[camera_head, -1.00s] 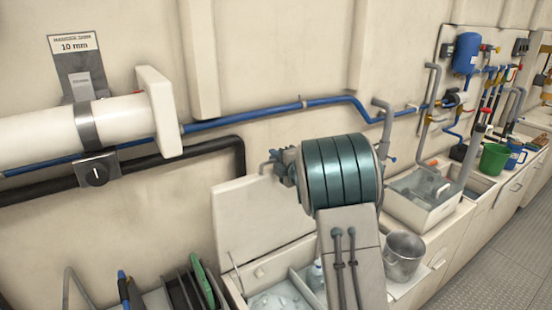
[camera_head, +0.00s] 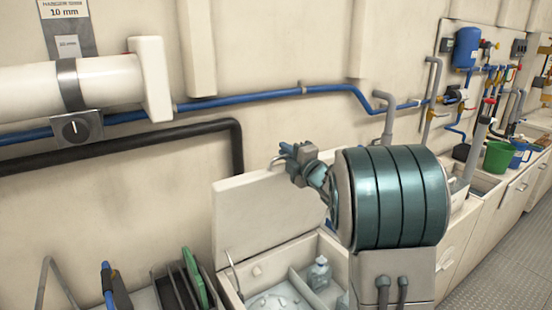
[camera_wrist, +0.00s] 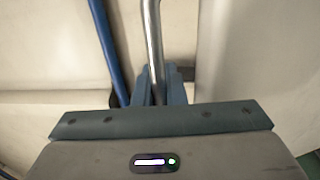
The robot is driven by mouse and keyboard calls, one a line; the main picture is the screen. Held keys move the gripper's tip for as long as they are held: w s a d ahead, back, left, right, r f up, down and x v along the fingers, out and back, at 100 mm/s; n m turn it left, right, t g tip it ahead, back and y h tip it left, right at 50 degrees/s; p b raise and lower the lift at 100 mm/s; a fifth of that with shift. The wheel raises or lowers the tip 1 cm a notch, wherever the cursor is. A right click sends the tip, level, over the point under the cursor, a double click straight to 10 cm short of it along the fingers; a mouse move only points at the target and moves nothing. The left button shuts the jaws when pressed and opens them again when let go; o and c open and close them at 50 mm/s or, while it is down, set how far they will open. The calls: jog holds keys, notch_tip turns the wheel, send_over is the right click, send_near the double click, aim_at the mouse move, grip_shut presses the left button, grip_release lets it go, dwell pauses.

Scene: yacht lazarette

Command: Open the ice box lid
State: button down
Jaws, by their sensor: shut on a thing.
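The ice box lid (camera_head: 255,215) is a pale panel raised steeply on its back edge, near the wall. The ice box (camera_head: 232,290) below is open, with a clear bottle (camera_head: 319,273) and pale contents showing inside. My gripper (camera_head: 284,152) is at the lid's upper right edge. In the wrist view my gripper (camera_wrist: 159,82) is shut on a shiny metal bar (camera_wrist: 153,40), seemingly the lid's handle. My arm hides the lid's right edge and part of the box.
A blue pipe (camera_head: 240,97) and a black pipe (camera_head: 190,130) run along the wall behind. Upright boards, one green (camera_head: 194,277), stand left of the box. A green bucket (camera_head: 498,156) stands on the far right counter. Floor (camera_head: 510,245) is clear at right.

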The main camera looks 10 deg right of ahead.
jog(key=shift+d, duration=0.1)
jog(key=c, duration=1.8)
grip_release()
jog(key=shift+s, duration=0.15)
jog(key=b+v, duration=0.2)
jog(key=v, duration=1.1)
jog(key=shift+s+b, duration=0.35)
jog(key=shift+b, duration=0.05)
